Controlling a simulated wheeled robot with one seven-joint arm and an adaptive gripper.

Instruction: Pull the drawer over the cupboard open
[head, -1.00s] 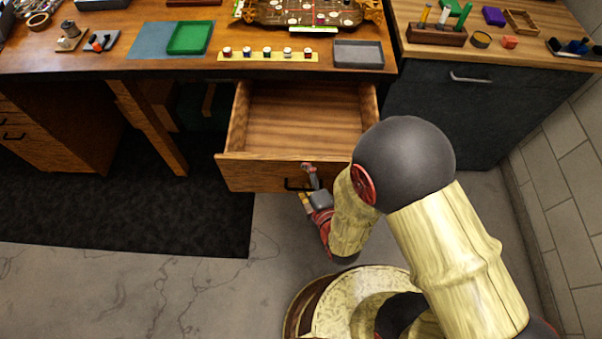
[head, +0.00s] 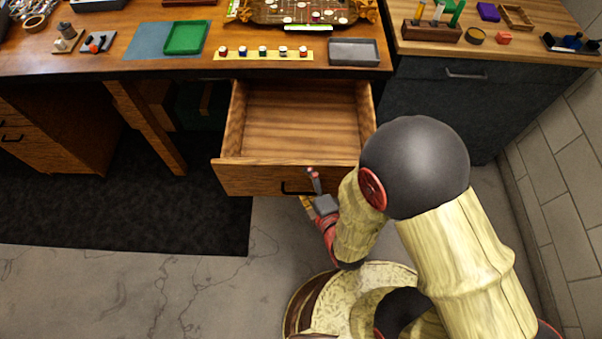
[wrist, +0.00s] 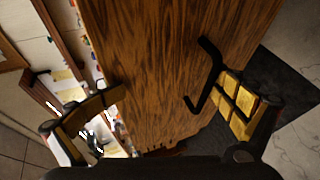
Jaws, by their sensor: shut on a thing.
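The wooden drawer (head: 290,181) under the desk stands far open and looks empty inside. Its black handle (head: 297,187) is on the front, partly hidden by my gripper. In the wrist view, the drawer front (wrist: 155,75) fills the middle and the handle (wrist: 203,78) is beside the right finger. My gripper (head: 310,190) is at the right part of the drawer front. In the wrist view, my gripper's fingers (wrist: 170,105) stand wide apart, one at the front's left edge and one by the handle, shut on the drawer. The exact contact is unclear.
The desk (head: 120,67) above holds a green tray (head: 186,38), a grey tray (head: 354,52) and a strip of small pieces (head: 263,54). A dark cabinet (head: 440,110) with a closed handled front stands at the right, beside a tiled wall (head: 560,190). The floor at left is clear.

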